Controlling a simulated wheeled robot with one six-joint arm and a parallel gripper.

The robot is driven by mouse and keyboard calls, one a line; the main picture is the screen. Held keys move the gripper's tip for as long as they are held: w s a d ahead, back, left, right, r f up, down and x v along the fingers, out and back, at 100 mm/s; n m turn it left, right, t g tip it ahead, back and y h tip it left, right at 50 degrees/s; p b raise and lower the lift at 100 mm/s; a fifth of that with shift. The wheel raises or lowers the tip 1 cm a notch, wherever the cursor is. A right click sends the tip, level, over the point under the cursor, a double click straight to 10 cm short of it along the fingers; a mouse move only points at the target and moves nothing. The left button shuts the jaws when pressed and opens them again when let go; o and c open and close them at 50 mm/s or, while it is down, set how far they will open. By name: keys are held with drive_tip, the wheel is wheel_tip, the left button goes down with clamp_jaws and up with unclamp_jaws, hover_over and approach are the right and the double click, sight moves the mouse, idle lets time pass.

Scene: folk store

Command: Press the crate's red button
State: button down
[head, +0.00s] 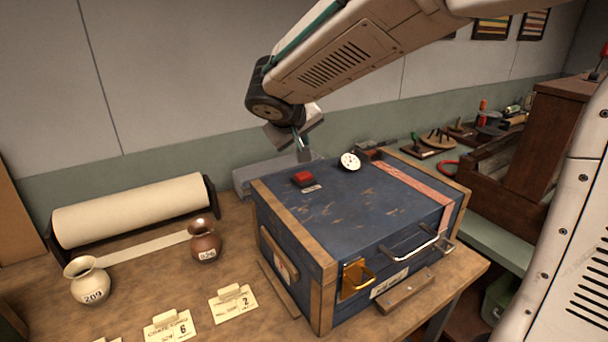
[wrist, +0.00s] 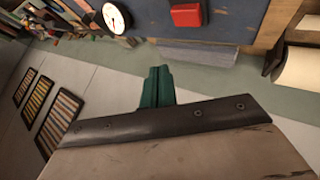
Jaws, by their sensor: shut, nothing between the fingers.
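A blue crate (head: 345,218) with wooden edge strips stands on the wooden table (head: 228,268). Its red button (head: 303,179) sits on the lid near the back left, and a white dial (head: 350,161) sits to its right. In the wrist view the red button (wrist: 186,15) is at the top, with the dial (wrist: 116,17) to its left. My gripper (head: 304,153) is shut and empty, just above and behind the button in the head view, apart from it. In the wrist view my gripper (wrist: 158,72) shows as green closed fingers, pointing up the picture, short of the button.
A cream jug (head: 88,282), a copper jug (head: 204,242) and paper cards (head: 232,304) stand left of the crate. A paper roll (head: 130,220) lies behind them. A metal handle (head: 415,244) and a brass latch (head: 355,279) are on the crate's front.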

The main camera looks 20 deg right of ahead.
sight(302, 177)
drive_tip(key=shift+f, duration=2.75)
drive_tip(key=shift+f, duration=0.4)
drive_tip(key=shift+f, duration=0.5)
idle(0.4)
drive_tip(key=shift+r, duration=0.95)
drive_tip(key=shift+r, duration=0.1)
drive_tip(key=shift+r, duration=2.4)
